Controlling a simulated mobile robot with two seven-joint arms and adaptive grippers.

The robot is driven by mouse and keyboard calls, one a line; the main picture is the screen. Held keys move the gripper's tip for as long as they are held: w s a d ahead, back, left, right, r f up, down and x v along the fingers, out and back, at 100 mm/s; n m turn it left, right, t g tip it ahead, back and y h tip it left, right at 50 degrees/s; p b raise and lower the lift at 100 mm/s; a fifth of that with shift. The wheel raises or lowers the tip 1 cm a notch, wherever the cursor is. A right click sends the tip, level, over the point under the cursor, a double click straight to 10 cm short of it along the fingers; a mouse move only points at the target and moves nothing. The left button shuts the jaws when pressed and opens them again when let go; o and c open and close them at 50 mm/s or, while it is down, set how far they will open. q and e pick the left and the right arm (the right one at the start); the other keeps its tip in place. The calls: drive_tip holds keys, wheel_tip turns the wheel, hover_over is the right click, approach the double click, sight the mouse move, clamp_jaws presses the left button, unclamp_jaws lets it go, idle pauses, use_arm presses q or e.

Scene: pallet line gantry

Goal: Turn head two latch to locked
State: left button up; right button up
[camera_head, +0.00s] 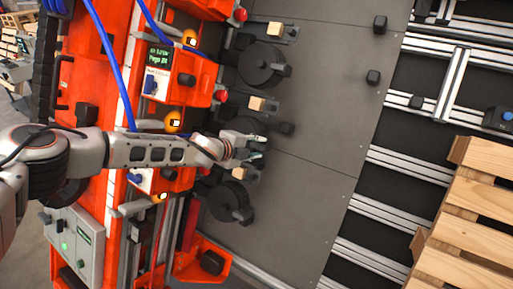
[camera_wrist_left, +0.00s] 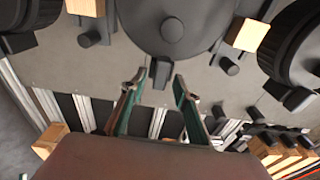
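My left gripper (camera_head: 258,149) reaches in from the left in the head view, over the middle of three dark round discs, and partly hides that disc (camera_head: 242,126). In the left wrist view my left gripper (camera_wrist_left: 157,88) is open, its green-lined fingers apart. The middle disc (camera_wrist_left: 170,22) fills the top there, and its short dark lever (camera_wrist_left: 160,73) points down into the gap near the fingertips. Whether the fingers touch the lever I cannot tell. No readable label marks which disc is head two. My right gripper is not in view.
The upper disc (camera_head: 259,62) and lower disc (camera_head: 228,198) sit close on either side, with wooden blocks (camera_head: 257,104) and dark knobs (camera_head: 287,129) between. Orange machine housings (camera_head: 183,78) stand left. A wooden pallet (camera_head: 470,225) lies right. The grey panel (camera_head: 325,120) is mostly clear.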

use_arm(q)
drive_tip(key=v, duration=1.2)
drive_tip(key=s+d+f+n+h, duration=0.3)
drive_tip(key=s+d+f+n, duration=0.1)
drive_tip(key=s+d, duration=0.45)
drive_tip(key=s+d+f+n+h, duration=0.2)
drive_tip(key=s+d+f+n, duration=0.1)
drive_tip(key=s+d, duration=0.5)
drive_tip(key=s+a+f+n+t+y, duration=0.1)
drive_tip(key=s+a+f+n+y, duration=0.15)
drive_tip(key=a+f+n, duration=0.4)
drive_tip(key=s+a+f+n+t+y, duration=0.2)
drive_tip(key=a+f+n+y, duration=0.15)
drive_tip(key=a+f, duration=0.6)
drive_tip(key=s+a+f+n+y, duration=0.1)
drive_tip(key=s+a+f, duration=0.3)
drive_tip(key=a, duration=0.3)
drive_tip(key=s+a+f+n+g+y, duration=0.1)
drive_tip(key=s+a+f+n+y, duration=0.1)
drive_tip(key=s+a+f, duration=0.2)
drive_tip(key=s+a+f+n+y, duration=0.2)
drive_tip(key=s+a+f, duration=0.2)
drive_tip(key=a, duration=0.6)
drive_tip(key=shift+s+g, duration=0.4)
drive_tip(key=shift+s, duration=0.65)
